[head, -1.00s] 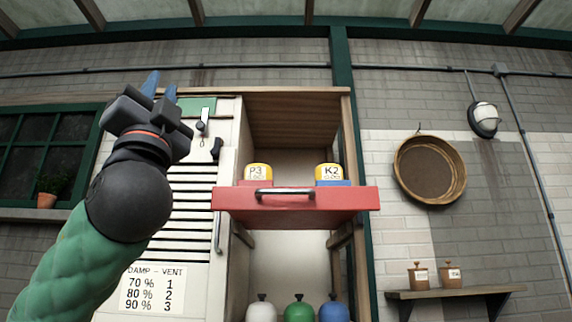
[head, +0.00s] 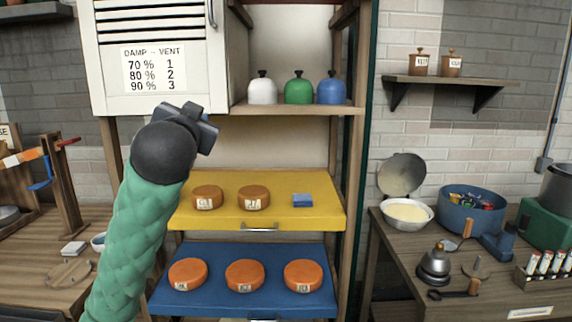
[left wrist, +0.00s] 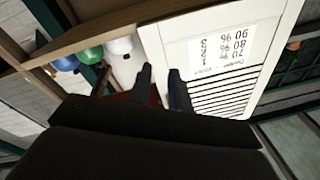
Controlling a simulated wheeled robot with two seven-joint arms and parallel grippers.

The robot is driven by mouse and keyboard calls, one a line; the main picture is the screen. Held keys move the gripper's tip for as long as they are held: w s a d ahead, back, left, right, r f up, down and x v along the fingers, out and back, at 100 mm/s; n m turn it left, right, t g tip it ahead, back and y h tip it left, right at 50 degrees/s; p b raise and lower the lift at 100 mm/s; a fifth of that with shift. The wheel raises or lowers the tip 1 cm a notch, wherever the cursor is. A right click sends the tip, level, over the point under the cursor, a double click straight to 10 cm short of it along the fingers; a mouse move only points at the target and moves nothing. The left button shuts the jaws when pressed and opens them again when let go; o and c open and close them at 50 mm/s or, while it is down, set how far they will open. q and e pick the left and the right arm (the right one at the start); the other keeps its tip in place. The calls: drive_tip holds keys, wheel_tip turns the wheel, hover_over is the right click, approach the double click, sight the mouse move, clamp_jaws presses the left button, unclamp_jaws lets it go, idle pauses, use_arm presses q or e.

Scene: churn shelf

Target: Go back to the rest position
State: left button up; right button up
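My left gripper (head: 203,112) is raised in front of the shelf in the head view, below the vent panel. In the left wrist view its two fingers (left wrist: 160,88) stand apart with nothing visible between them, so it is open and empty. My right gripper is in neither view.
The shelf has a yellow drawer (head: 321,217) with two cheeses and a blue block, and a blue drawer (head: 213,299) with several cheeses. White, green and blue bells (head: 298,91) stand above. A worktable (head: 404,241) with bowls is right, another table (head: 88,217) left.

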use_arm(q)
drive_tip(key=s+d+f+g+h+p, duration=0.1)
drive_tip(key=s+f+g, duration=0.2)
drive_tip(key=f, duration=1.1)
drive_tip(key=s+d+f+g+h+p, duration=0.1)
drive_tip(key=s+f+g, duration=0.2)
drive_tip(key=f, duration=1.1)
drive_tip(key=s+d+f+g+h+p, duration=0.1)
drive_tip(key=s+f+g, duration=0.15)
drive_tip(key=f, duration=1.15)
drive_tip(key=s+f+n+g+p, duration=0.1)
drive_tip(key=s+f+g, duration=0.3)
drive_tip(key=s+f, duration=0.8)
drive_tip(key=s+d+f+n+g+p, duration=0.1)
drive_tip(key=s+f+g, duration=0.3)
drive_tip(key=s+f, duration=0.9)
drive_tip(key=s, duration=0.5)
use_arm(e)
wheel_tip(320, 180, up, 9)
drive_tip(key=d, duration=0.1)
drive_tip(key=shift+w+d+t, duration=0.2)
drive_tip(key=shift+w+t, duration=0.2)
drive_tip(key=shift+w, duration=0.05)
